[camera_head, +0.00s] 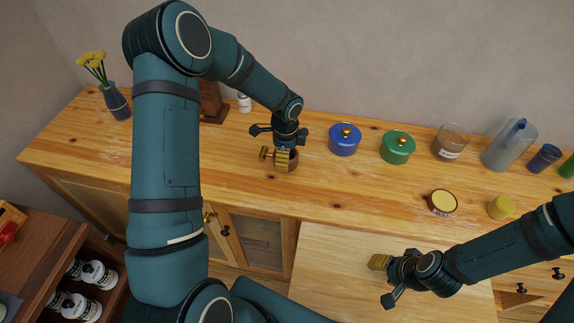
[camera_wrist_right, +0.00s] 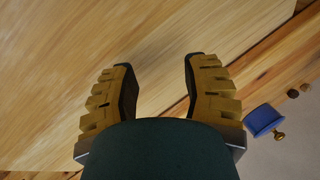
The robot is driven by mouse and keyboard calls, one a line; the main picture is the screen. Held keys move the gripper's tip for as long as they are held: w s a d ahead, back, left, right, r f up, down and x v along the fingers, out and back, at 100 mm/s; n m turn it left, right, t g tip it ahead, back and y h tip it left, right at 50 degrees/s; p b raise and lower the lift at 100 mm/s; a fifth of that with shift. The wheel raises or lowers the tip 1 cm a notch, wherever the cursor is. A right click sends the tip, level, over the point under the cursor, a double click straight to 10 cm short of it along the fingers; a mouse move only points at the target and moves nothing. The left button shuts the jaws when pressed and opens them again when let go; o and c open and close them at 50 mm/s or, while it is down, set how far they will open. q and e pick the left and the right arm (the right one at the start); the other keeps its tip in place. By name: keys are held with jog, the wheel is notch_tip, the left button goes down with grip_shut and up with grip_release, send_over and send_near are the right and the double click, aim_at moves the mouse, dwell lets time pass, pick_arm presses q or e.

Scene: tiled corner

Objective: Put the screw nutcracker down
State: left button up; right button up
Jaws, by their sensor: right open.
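The screw nutcracker appears to be the small brown round piece (camera_head: 293,161) at my left gripper (camera_head: 282,156), on or just above the wooden counter in the head view. The golden fingers cover most of it, and a small brass bar juts out to the left. I cannot tell whether the fingers grip it or only surround it. My right gripper (camera_head: 379,262) is open and empty above the pale board in front of the counter. Its two spread fingers also show in the right wrist view (camera_wrist_right: 160,85), with only bare wood between them.
The counter (camera_head: 345,185) holds a blue lidded pot (camera_head: 344,141), a green lidded pot (camera_head: 397,148), a glass jar (camera_head: 450,143), a clear pitcher (camera_head: 507,147), a round yellow-topped tin (camera_head: 442,202) and a yellow cup (camera_head: 501,207). A flower vase (camera_head: 116,102) stands at left.

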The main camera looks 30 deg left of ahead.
pick_arm(q)
jog(key=shift+w+f, duration=0.15)
jog(key=shift+f, duration=2.4)
jog(key=shift+f, duration=0.1)
jog(key=o, duration=1.2)
